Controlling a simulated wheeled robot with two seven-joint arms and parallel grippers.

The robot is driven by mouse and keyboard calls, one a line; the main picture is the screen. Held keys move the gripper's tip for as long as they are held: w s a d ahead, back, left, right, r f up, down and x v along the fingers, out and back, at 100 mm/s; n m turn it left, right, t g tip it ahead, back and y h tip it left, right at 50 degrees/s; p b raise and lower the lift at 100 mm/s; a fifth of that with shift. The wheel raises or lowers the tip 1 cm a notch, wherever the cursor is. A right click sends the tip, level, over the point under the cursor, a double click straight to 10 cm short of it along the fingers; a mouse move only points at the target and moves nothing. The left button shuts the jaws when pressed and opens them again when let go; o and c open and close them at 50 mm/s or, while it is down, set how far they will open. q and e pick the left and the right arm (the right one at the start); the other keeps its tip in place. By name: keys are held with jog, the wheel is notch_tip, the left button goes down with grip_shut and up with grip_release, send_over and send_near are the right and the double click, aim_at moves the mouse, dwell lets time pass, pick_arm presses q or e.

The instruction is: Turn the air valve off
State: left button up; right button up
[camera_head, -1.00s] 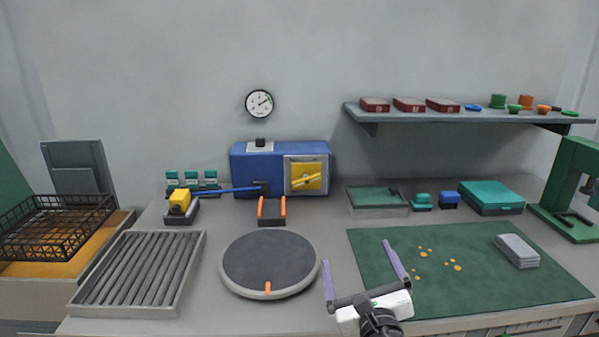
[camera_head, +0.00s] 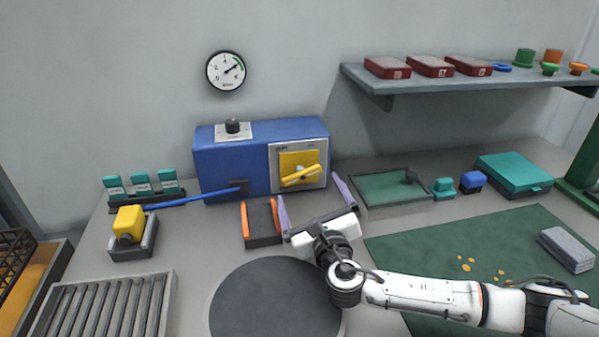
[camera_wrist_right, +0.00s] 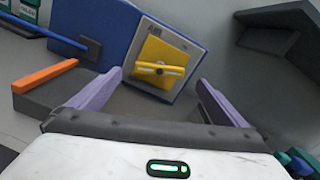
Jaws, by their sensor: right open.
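The air valve is a yellow handle (camera_head: 301,175) on a yellow square plate, set in a grey panel on the front of a blue box (camera_head: 232,166). The handle lies slanted, its right end a little higher in the head view. In the right wrist view the handle (camera_wrist_right: 160,69) shows ahead, beyond the fingertips, under the letters "AIR". My right gripper (camera_head: 309,192) is open and empty, with its purple fingers just in front of and below the valve, apart from it. It also shows in the right wrist view (camera_wrist_right: 160,82). My left gripper is not in view.
A dark holder with orange sides (camera_head: 262,222) stands just left of my right gripper. A round turntable (camera_head: 275,300) lies below the arm. A blue rod (camera_head: 205,196) reaches left from the box. A gauge (camera_head: 226,70) hangs above, and a shelf (camera_head: 460,82) juts out at right.

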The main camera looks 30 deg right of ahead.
aim_at(303, 177)
jog(key=x, duration=0.7)
jog(key=shift+w, duration=0.4)
jog(key=shift+c, duration=0.4)
jog(key=c, duration=1)
jog(key=shift+o, duration=0.2)
jog(key=shift+f+m, duration=0.1)
jog(key=shift+m, duration=1.9)
jog(key=o, duration=1)
jog(key=shift+o, duration=0.2)
jog(key=v, duration=1)
jog(key=shift+s+b, duration=0.2)
jog(key=shift+b, duration=0.2)
